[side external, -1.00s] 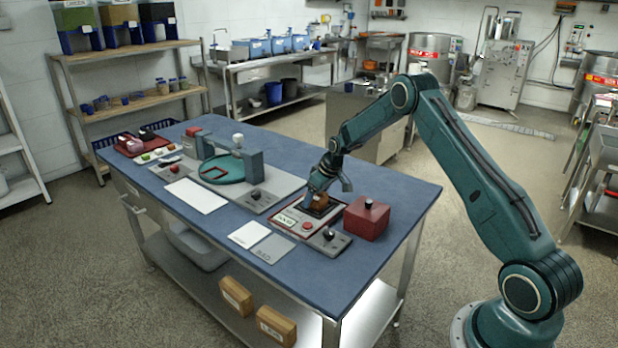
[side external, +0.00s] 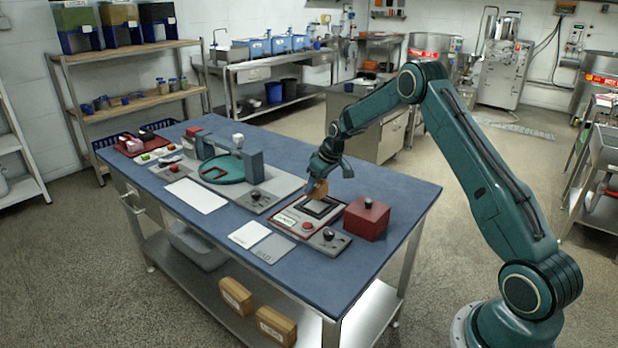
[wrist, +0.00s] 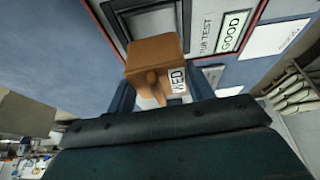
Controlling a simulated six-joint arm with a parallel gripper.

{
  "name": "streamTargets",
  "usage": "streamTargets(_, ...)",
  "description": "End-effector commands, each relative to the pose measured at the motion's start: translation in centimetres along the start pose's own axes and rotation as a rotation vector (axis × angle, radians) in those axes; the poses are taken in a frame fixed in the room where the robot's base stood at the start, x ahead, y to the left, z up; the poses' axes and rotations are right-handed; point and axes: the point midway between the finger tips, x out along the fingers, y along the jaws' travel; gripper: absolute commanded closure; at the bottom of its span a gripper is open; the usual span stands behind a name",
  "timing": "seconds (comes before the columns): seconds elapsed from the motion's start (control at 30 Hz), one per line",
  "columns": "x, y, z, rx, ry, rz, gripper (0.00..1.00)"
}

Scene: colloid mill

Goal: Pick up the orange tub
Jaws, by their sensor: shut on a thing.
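The orange tub (side external: 317,190) is held at the end of my gripper (side external: 319,181), raised above the test device (side external: 290,214) with the dark square frame. The wrist view also shows part of the device's panel, with "TUB TEST" and a "GOOD" display. The tub's far side is hidden.
White and grey cards (side external: 271,249) lie nearby. A machine with a green round plate (side external: 222,169) stands to the left.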

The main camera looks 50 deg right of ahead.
Motion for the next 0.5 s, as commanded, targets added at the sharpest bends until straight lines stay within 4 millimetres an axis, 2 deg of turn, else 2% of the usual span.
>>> streamTargets(0.5,-10.2,0.1,-4.3,-0.001,0.004,0.003,0.71)
